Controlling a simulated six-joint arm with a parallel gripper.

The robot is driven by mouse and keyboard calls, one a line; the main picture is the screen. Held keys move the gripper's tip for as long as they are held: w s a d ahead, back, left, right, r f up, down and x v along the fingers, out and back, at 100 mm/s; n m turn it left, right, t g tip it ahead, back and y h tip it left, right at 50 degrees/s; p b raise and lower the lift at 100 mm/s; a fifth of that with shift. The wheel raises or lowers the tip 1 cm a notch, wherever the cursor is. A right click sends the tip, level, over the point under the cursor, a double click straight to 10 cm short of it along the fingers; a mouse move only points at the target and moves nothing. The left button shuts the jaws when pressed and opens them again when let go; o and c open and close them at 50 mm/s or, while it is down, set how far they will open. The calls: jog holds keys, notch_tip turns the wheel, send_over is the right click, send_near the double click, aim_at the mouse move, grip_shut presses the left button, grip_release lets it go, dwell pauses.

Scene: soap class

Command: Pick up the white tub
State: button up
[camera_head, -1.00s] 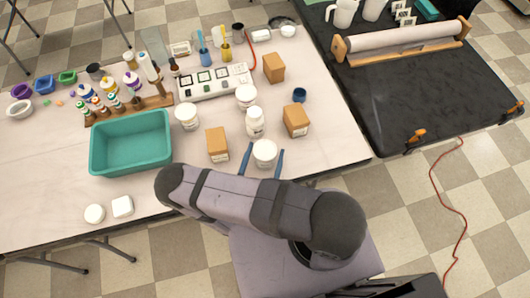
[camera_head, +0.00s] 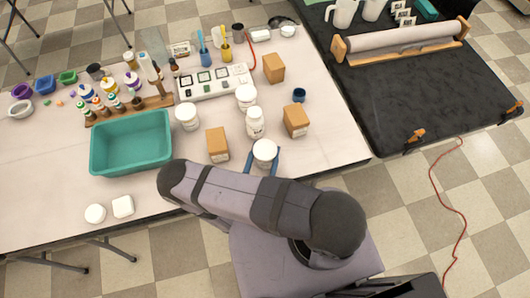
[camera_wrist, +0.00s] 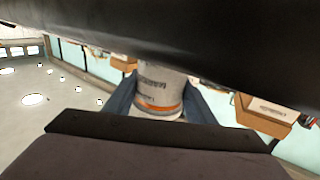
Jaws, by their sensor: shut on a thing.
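Several white tubs stand on the table. One white tub (camera_head: 264,150) is at the table's near edge, between the blue fingers of my gripper (camera_head: 262,160). My gripper is shut on this tub. In the wrist view the tub (camera_wrist: 160,92) shows a grey label and an orange band, with a blue finger on each side. I cannot tell whether its base touches the table. Other white tubs stand apart from my gripper: one (camera_head: 187,116) by the green bin, one (camera_head: 246,95) near the white board, and a taller one (camera_head: 255,123) just behind the held tub.
Cardboard boxes stand left (camera_head: 217,144) and right (camera_head: 295,120) of the held tub, and another (camera_head: 273,68) farther back. A green bin (camera_head: 131,170) sits to the left. White soap pieces (camera_head: 123,206) lie at the front left. The table's right front corner is clear.

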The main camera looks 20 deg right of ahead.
notch_tip(320, 180, up, 10)
jog(key=p, duration=0.8)
jog(key=shift+a+f, duration=0.1)
jog(key=shift+w+a+f, duration=0.1)
jog(key=shift+w+a, duration=0.1)
jog(key=shift+a, duration=0.1)
jog(key=w+a+r+n+t+y+b, duration=0.1)
jog(key=w+a+n+y+b, duration=0.2)
jog(key=a, duration=0.7)
jog(key=w+a+r+n+t+y+b, duration=0.1)
jog(key=w+a+y+b, duration=0.15)
jog(key=a+b, duration=0.55)
jog(key=w+a+r+n+y+b, duration=0.1)
jog(key=w+a+r+y+b, duration=0.2)
jog(key=a, duration=0.9)
jog(key=w+a+r+n+y+b, duration=0.1)
jog(key=a+r+n+y+b, duration=0.2)
jog(key=a, duration=0.5)
notch_tip(320, 180, down, 9)
jog(key=p, duration=0.2)
jog(key=shift+a+m+h+p, duration=0.15)
jog(key=shift+m+h+p, duration=0.2)
jog(key=shift+m, duration=0.05)
jog(key=shift+w, duration=0.1)
